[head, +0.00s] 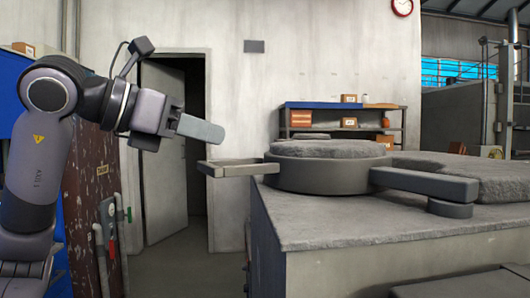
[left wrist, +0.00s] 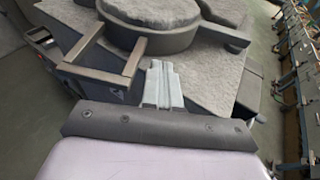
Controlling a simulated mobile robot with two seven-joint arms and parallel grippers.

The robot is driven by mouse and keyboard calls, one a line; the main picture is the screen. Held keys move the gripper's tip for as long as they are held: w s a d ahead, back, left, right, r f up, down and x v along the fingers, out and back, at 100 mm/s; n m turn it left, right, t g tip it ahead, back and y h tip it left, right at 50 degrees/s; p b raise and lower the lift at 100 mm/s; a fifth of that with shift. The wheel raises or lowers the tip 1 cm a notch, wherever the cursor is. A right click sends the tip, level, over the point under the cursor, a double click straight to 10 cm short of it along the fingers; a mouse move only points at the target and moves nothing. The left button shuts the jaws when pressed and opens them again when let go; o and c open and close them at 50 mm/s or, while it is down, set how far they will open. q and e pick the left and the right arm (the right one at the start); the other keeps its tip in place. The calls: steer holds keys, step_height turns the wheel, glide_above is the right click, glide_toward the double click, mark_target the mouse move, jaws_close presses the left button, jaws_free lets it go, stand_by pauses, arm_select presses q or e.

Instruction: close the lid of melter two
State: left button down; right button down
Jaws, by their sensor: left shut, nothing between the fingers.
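A round dark-grey lid-like piece (head: 318,174) with a rough grey top (head: 328,149) sits at the near left of a grey block (head: 330,225) in the head view. A flat loop handle (head: 230,167) sticks out to its left past the block's edge. A bar (head: 425,183) runs from its right side to a round pivot (head: 450,209). No label tells which melter this is. My left gripper (head: 205,132) is shut and empty, above and left of the handle, apart from it. In the left wrist view its fingers (left wrist: 163,80) point toward the round piece (left wrist: 155,45), with the handle (left wrist: 100,68) to their left.
Another rough grey round top (head: 480,178) lies behind and to the right on the block. A shelf (head: 345,120) with boxes stands at the back wall. A half-open door (head: 165,160) is behind my left arm. The air around my left gripper is free.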

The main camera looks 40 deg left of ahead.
arm_select(q)
steer(key=a+n+y, duration=0.1)
steer(key=a, duration=0.1)
steer(key=p, duration=0.2)
glide_toward(277, 152)
steer(key=x, duration=0.5)
steer(key=shift+w+d+f, duration=0.1)
steer(key=shift+w+f, duration=0.05)
steer(key=shift+f, duration=0.05)
steer(key=shift+w, duration=0.5)
steer(key=shift+w+f, duration=0.1)
steer(key=shift+w, duration=0.1)
